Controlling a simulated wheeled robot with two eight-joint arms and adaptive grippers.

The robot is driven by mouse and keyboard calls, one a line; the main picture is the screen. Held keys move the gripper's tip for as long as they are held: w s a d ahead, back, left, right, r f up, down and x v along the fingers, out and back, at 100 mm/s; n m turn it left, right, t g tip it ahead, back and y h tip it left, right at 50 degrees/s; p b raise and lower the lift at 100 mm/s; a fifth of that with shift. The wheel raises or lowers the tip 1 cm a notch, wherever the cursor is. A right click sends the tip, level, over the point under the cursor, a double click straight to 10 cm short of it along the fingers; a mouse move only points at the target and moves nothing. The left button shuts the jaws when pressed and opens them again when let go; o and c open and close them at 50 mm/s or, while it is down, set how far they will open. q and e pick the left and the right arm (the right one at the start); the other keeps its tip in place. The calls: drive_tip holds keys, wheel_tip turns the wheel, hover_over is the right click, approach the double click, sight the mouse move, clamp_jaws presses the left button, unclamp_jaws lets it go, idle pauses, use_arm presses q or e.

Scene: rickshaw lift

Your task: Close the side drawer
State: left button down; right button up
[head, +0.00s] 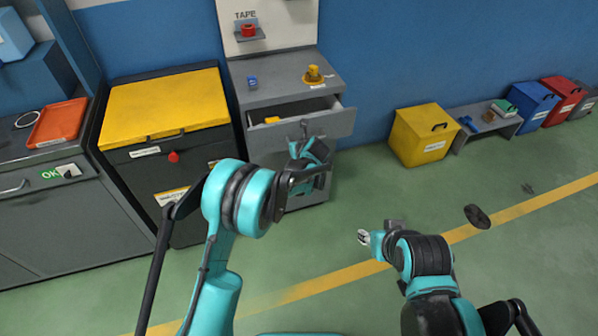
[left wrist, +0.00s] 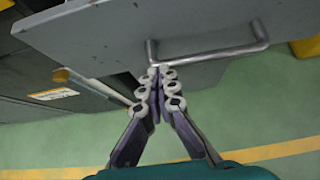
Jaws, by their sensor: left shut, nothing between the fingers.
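The grey side drawer (head: 330,124) is pulled out of the grey cabinet (head: 285,85), and a yellow item shows inside it. In the left wrist view the drawer's front panel (left wrist: 110,32) fills the top, with a metal bar handle (left wrist: 225,55). My left gripper (head: 304,132) is in front of the drawer. In the left wrist view its fingers (left wrist: 160,72) are together and empty, with the tips at the left end of the handle; whether they touch it I cannot tell. My right gripper (head: 376,234) is over the floor, away from the drawer; its opening is unclear.
A yellow-topped dark cabinet (head: 168,104) stands left of the drawer cabinet. A yellow bin (head: 423,134) and a low grey bench (head: 486,126) stand along the wall to the right. A dark round object (head: 477,216) shows near the yellow floor line. The floor between is clear.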

sight(285, 127)
use_arm(q)
drive_tip(key=w+a, duration=0.1)
drive_tip(key=w, duration=0.2)
drive_tip(key=w+a, duration=0.1)
drive_tip(key=w, duration=0.3)
drive_tip(key=w+a, duration=0.1)
drive_tip(key=w, duration=0.2)
drive_tip(key=shift+w+a+f+p, duration=0.1)
drive_tip(key=shift+w+f+p, duration=0.1)
drive_tip(key=shift+p, duration=0.15)
drive_tip(key=shift+w+a+r, duration=0.1)
drive_tip(key=shift+w, duration=0.2)
